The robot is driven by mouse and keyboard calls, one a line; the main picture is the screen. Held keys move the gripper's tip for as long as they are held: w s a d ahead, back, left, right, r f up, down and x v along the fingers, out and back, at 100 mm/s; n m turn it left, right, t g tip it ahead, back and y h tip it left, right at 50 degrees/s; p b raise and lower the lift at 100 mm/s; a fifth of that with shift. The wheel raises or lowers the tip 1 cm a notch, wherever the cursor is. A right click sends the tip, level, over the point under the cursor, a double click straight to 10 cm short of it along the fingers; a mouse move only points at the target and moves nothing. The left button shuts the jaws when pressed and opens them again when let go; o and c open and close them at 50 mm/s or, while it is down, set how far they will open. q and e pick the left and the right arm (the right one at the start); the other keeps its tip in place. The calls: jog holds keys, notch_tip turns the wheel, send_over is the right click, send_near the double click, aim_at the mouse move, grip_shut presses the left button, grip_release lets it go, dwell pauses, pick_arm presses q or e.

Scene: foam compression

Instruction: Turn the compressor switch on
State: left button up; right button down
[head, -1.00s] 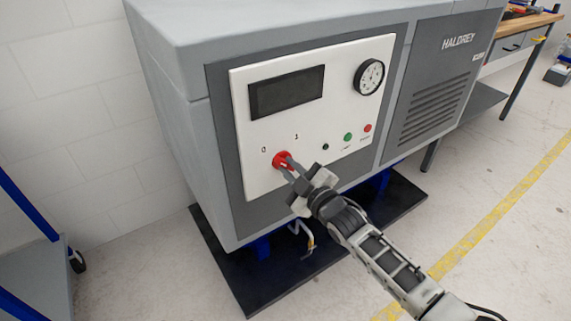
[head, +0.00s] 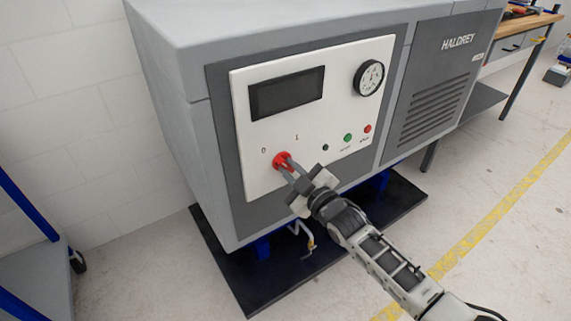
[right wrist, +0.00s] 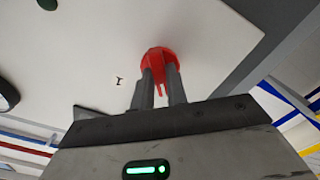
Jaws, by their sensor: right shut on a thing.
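The compressor (head: 180,130) is a grey cabinet with a white control panel (head: 335,80). Its red rotary switch (head: 280,158) sits at the lower left of the panel, below the marks 0 and 1. My right gripper (head: 287,164) is at the switch, with its fingers closed on either side of the red handle. In the right wrist view the red switch (right wrist: 158,62) shows between and beyond the two grey fingers (right wrist: 159,88). The fingers partly hide the handle. The panel's display (head: 286,93) is dark. My left gripper is not in view.
A round gauge (head: 369,78), a green button (head: 347,138) and a red button (head: 367,128) are on the panel, right of the switch. A black mat (head: 375,215) lies under the compressor. A wooden workbench (head: 520,25) stands at the back right. Floor in front is clear.

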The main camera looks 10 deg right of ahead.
jog(key=m, duration=0.2)
jog(key=shift+r+m, duration=0.1)
jog(key=shift+m, duration=0.3)
jog(key=m, duration=0.7)
jog(key=shift+f+m, duration=0.2)
jog(key=shift+m, duration=0.2)
jog(key=m+b, duration=0.1)
jog(key=m, duration=0.4)
jog(key=shift+f, duration=0.1)
jog(key=c, duration=1.4)
grip_release()
jog(key=o, duration=1)
jog(key=shift+r, duration=0.2)
jog(key=shift+p, duration=0.3)
